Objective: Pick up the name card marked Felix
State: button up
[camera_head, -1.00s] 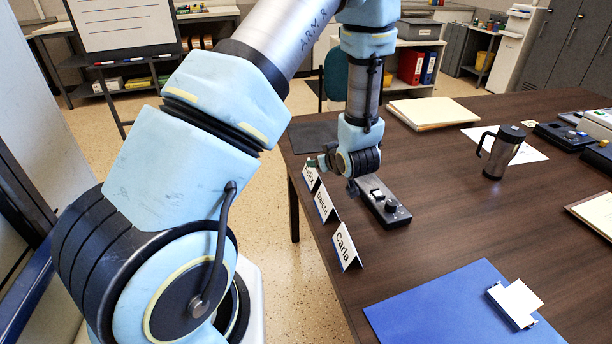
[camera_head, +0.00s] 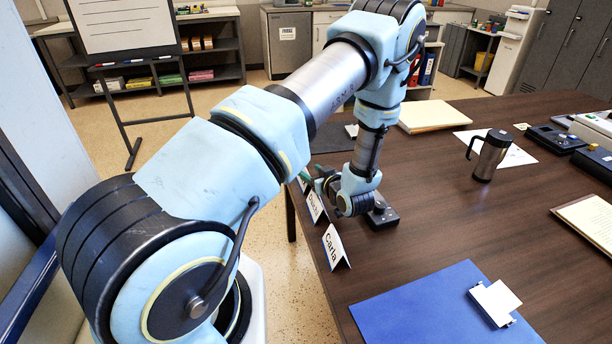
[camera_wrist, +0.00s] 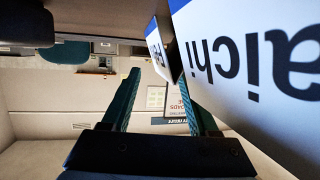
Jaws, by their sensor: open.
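The Felix name card (camera_head: 303,183) stands near the table's left edge, at the far end of a row of white tent cards. In the wrist view the Felix card (camera_wrist: 158,48) is upside down, just beyond the fingertips and near the right finger. Only its first letters show. My gripper (camera_wrist: 159,80) is open with dark green fingers, and nothing is held. I cannot tell whether a finger touches the card. The Daichi card (camera_wrist: 265,70) is very close on the right in the wrist view.
The Daichi card (camera_head: 316,206) and the Carla card (camera_head: 335,248) stand nearer in the row. A black control box (camera_head: 381,216) sits right beside my wrist. A blue clipboard (camera_head: 430,310) lies in front. A mug (camera_head: 490,156) stands farther right, with bare tabletop between.

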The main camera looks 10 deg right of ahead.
jog(key=shift+p+x, duration=0.3)
jog(key=shift+x, duration=1.05)
jog(key=shift+a, duration=0.1)
jog(key=shift+c, duration=0.2)
grip_shut()
